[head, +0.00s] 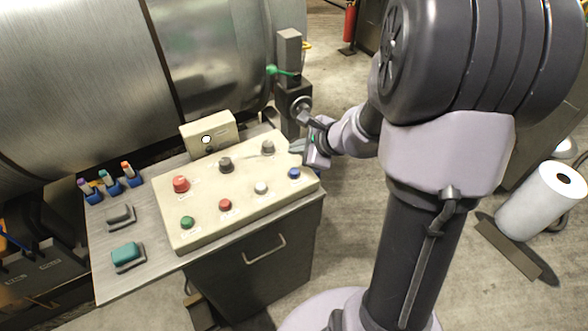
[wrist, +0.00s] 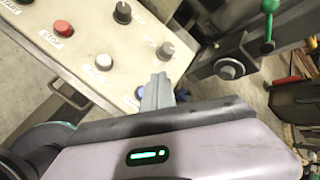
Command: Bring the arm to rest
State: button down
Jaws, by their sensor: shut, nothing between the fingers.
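My gripper (head: 297,147) is at the right end of the control panel (head: 205,214) in the head view, near the blue button (head: 293,173) and a grey knob (head: 267,147). In the wrist view my gripper (wrist: 158,80) shows its fingers together with nothing held. There the fingertips overlap the panel's edge, between the grey knob (wrist: 166,50) and the blue button (wrist: 141,92). I cannot tell whether they touch the panel. My arm reaches in from the right, bent and not folded.
The panel stands on a metal cabinet (head: 252,275) with several buttons and knobs. A green-handled valve (head: 283,71) and post stand behind my gripper. A large steel tank (head: 75,75) fills the back left.

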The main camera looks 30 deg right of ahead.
jog(key=s+a+r+n+g+y, duration=0.1)
jog(key=s+a+r+n, duration=0.2)
jog(key=a+r+n, duration=0.35)
jog(key=s+a+r+n+g+y, duration=0.1)
jog(key=s+a+r+n+y, duration=0.2)
jog(key=a, duration=0.6)
jog(key=s+a+r+n+h, duration=0.1)
jog(key=s+n+h, duration=0.1)
jog(key=s+n, duration=0.3)
jog(key=s+a+r+n+g+h, duration=0.1)
jog(key=s+n, duration=0.4)
jog(key=s, duration=0.6)
jog(key=shift+a+r+h, duration=0.35)
jog(key=shift+r+h, duration=0.25)
jog(key=shift+r, duration=0.1)
jog(key=shift+s, duration=0.1)
